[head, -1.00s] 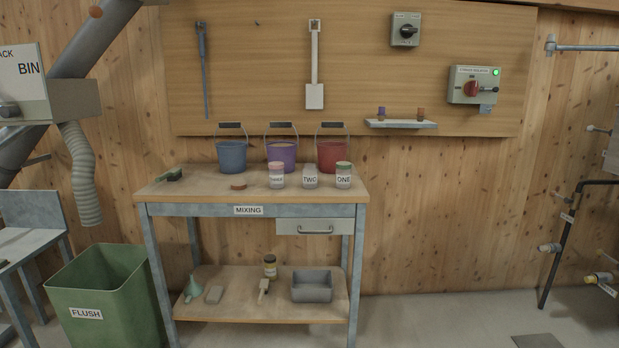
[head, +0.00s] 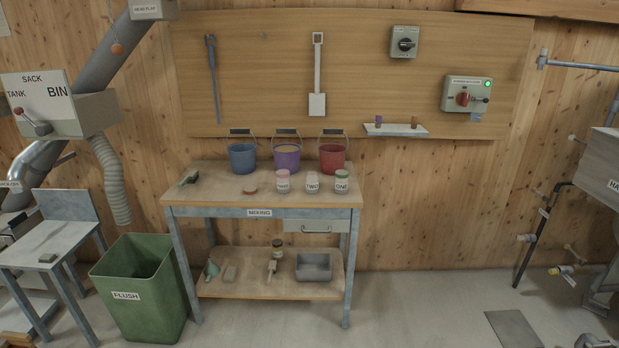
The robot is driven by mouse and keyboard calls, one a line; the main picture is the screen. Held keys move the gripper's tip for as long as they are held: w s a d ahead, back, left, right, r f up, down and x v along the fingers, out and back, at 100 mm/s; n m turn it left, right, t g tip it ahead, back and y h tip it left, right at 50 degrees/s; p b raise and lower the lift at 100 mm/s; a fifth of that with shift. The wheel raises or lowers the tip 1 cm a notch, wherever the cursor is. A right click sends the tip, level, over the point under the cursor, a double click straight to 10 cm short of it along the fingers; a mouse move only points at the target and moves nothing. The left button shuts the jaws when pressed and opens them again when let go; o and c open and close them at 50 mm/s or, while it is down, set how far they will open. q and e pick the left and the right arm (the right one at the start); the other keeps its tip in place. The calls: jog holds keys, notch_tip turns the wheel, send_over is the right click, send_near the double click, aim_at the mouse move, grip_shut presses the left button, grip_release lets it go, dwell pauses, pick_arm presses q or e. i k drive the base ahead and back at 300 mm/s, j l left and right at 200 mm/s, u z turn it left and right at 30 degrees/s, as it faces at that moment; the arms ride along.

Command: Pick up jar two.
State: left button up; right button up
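Jar two (head: 312,183) is a small clear jar with a white label reading TWO. It stands upright on the top of the mixing bench (head: 225,196), near the front right. A jar with a pink lid (head: 283,182) stands just left of it. Jar one (head: 341,182), with a green lid, stands just right of it. The three jars stand in a row with small gaps. Neither of my grippers shows in the head view.
Blue (head: 242,157), purple (head: 287,157) and red (head: 332,157) buckets stand behind the jars. A reddish-brown disc (head: 250,191) lies left of them. A green FLUSH bin (head: 140,290) stands left of the bench. The floor in front is clear.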

aim_at(312, 178)
jog(key=i+l+u, duration=0.1)
jog(key=i, duration=0.3)
jog(key=i+l+u, duration=0.1)
jog(key=i+l, duration=0.15)
jog(key=i, duration=0.2)
jog(key=i+l+u, duration=0.1)
jog(key=i+l, duration=0.15)
jog(key=i, duration=0.15)
